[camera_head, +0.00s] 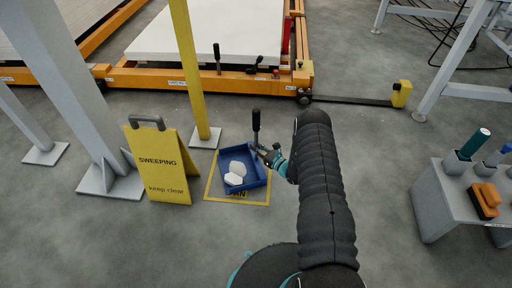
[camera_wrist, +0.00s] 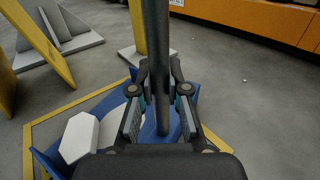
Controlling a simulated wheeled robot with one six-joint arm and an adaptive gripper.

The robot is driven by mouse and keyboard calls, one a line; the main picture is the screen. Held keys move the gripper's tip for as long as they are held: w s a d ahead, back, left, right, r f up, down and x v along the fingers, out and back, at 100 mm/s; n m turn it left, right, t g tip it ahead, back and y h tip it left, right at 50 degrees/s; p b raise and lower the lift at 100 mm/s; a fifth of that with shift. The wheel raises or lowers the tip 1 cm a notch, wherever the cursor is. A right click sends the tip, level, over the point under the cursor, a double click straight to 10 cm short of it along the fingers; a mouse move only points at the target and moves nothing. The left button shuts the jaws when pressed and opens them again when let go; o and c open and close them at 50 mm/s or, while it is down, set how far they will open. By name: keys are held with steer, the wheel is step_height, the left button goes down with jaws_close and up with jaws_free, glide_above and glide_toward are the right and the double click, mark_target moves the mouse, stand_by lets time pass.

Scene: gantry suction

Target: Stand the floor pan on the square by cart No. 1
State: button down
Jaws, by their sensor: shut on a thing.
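The floor pan is a blue open tray (camera_head: 256,182) with an upright dark handle (camera_head: 256,125). White pieces (camera_head: 236,172) lie in it. It is over the yellow-outlined square (camera_head: 222,198) on the floor, turned a little against the outline; I cannot tell whether it touches the floor. My gripper (camera_head: 266,152) is shut on the handle's shaft. In the wrist view the shaft (camera_wrist: 155,50) stands between my fingers (camera_wrist: 160,108), with the blue pan (camera_wrist: 48,158) below. The orange cart (camera_head: 200,78) is behind the square; its label is too small to read.
A yellow sweeping sign (camera_head: 160,175) stands just left of the square. A yellow post (camera_head: 187,65) rises behind it, and a grey gantry leg (camera_head: 75,90) is farther left. A grey bench with tools (camera_head: 440,200) is at the right. Floor between is clear.

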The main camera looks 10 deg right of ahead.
steer(key=c, duration=1.2)
jaws_free()
steer(key=shift+o, duration=0.2)
steer(key=shift+r, duration=0.1)
